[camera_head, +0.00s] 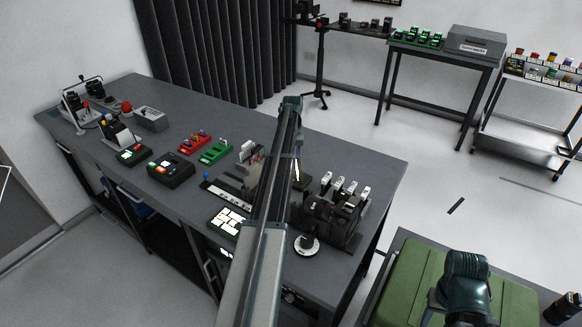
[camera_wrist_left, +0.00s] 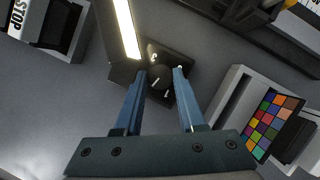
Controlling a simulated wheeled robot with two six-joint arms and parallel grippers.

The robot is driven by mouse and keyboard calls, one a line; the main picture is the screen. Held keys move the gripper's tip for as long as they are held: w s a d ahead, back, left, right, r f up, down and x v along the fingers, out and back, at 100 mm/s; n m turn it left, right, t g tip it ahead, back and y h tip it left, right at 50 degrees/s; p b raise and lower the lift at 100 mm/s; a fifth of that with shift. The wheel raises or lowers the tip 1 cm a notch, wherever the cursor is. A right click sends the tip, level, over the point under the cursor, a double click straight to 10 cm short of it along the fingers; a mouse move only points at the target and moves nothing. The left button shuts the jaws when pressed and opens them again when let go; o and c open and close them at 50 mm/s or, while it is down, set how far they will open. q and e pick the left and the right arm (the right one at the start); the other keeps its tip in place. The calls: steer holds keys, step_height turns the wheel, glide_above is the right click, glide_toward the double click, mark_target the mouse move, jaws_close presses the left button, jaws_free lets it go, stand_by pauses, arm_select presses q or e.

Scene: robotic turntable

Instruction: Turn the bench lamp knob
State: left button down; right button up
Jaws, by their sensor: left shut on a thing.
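The bench lamp knob (camera_wrist_left: 157,82) is a dark round knob with white marks on a black square base (camera_wrist_left: 178,57), seen in the left wrist view. My left gripper (camera_wrist_left: 162,74) has its two blue fingers on either side of the knob and is shut on it. The lamp's lit white bar (camera_wrist_left: 126,30) runs beside the base. In the head view my left arm crosses the bench and hides the gripper and knob. A small lit part of the lamp (camera_head: 297,172) shows beside the arm.
A box marked STOP (camera_wrist_left: 40,28) and a colour chart (camera_wrist_left: 272,122) flank the lamp. On the grey bench (camera_head: 330,145), a black device with white levers (camera_head: 335,212) stands right of my arm. Red (camera_head: 193,146) and green (camera_head: 215,152) trays lie left.

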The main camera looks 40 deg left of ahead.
arm_select(q)
steer(key=shift+w+d+m+y, duration=0.1)
steer(key=shift+m+y, duration=0.3)
steer(key=shift+m, duration=0.65)
steer(key=shift+d+m+y, duration=0.1)
steer(key=shift+m+y, duration=0.3)
steer(key=shift+m, duration=0.65)
steer(key=shift+a, duration=0.1)
steer(key=c, duration=0.5)
jaws_free()
steer(key=p+v, duration=1.2)
steer(key=v, duration=0.1)
steer(key=shift+w+r+p, duration=0.3)
steer(key=shift+w+p, duration=0.1)
steer(key=shift+w, duration=0.05)
